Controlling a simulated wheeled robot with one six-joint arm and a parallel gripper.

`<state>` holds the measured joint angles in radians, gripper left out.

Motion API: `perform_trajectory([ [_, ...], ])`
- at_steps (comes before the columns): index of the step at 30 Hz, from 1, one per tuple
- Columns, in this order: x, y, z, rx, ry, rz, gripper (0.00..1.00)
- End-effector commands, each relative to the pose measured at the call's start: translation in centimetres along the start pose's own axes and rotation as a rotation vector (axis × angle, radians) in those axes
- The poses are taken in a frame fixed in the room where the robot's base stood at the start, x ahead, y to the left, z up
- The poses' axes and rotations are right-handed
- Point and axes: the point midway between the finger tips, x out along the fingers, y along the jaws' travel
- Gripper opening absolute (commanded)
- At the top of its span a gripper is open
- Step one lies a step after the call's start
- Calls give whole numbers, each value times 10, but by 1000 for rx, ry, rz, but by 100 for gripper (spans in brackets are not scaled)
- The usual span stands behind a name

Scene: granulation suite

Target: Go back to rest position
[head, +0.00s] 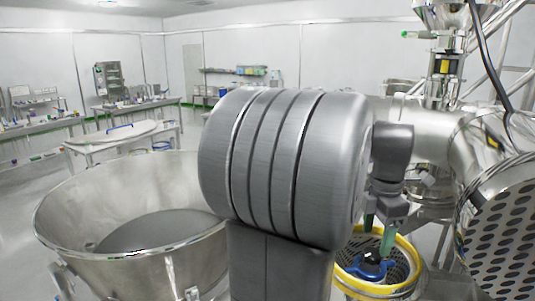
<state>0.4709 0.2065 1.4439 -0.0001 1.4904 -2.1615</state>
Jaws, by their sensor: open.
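My gripper (379,231) is at the lower right of the head view, behind my large grey arm joint. Its two green-tipped fingers point down and stand apart, with nothing seen between them. Below the fingertips is a blue part with a dark centre (371,268), inside a perforated metal basket with a yellow rim (408,250). I cannot tell whether the fingertips touch the blue part. My arm hides part of the basket.
A wide steel bowl (60,232) stands open at the left. Steel machinery with a perforated drum (503,228) is close at the right. Behind the bowl are a table with a round lid (112,132) and benches (40,124). Some floor shows at far left.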

Motion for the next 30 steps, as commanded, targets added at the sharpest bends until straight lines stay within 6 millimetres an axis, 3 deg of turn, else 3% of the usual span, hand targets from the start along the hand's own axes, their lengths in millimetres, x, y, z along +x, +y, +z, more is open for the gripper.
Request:
perform_trajectory([
  [6, 44, -1, -1, 0, 3, -5, 64],
  [30, 42, 0, 0, 663, 0, -1, 64],
])
